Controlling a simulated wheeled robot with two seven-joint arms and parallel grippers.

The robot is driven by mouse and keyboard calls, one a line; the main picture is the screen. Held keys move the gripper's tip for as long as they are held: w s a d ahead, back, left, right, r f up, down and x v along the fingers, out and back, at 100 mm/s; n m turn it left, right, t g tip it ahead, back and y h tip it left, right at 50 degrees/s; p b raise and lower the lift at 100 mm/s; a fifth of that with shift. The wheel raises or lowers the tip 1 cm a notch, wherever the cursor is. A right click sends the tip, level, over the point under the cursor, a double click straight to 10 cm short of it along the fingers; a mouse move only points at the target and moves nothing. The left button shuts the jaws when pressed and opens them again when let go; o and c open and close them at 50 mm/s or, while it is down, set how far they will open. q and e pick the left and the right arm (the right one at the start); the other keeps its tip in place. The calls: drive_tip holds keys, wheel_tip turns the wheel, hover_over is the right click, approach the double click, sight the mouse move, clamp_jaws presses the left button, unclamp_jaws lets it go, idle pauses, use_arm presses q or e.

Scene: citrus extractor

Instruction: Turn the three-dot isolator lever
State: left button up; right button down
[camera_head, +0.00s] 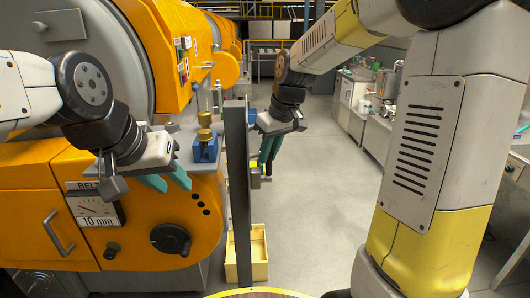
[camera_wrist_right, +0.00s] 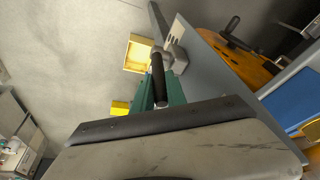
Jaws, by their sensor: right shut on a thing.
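My right gripper (camera_head: 268,148) is low behind the grey post (camera_head: 237,190) in the head view. In the right wrist view its green fingers (camera_wrist_right: 160,92) are shut on a black lever handle (camera_wrist_right: 158,75). The handle runs to a grey hub (camera_wrist_right: 172,57) beside a grey plate.
The orange machine (camera_head: 140,235) has a black knob (camera_head: 171,239), a belt gauge (camera_head: 97,209) and several dark dots. A blue block with a brass top (camera_head: 205,146) sits on its ledge. A yellow crate (camera_head: 247,262) stands on the floor. The aisle on the right is clear.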

drive_tip(key=shift+w+g, duration=0.65)
drive_tip(key=shift+g, duration=0.25)
drive_tip(key=c, duration=1.3)
unclamp_jaws()
drive_tip(key=shift+c, duration=0.2)
drive_tip(key=v, duration=0.7)
drive_tip(key=shift+r, duration=0.35)
drive_tip(key=shift+c, duration=0.5)
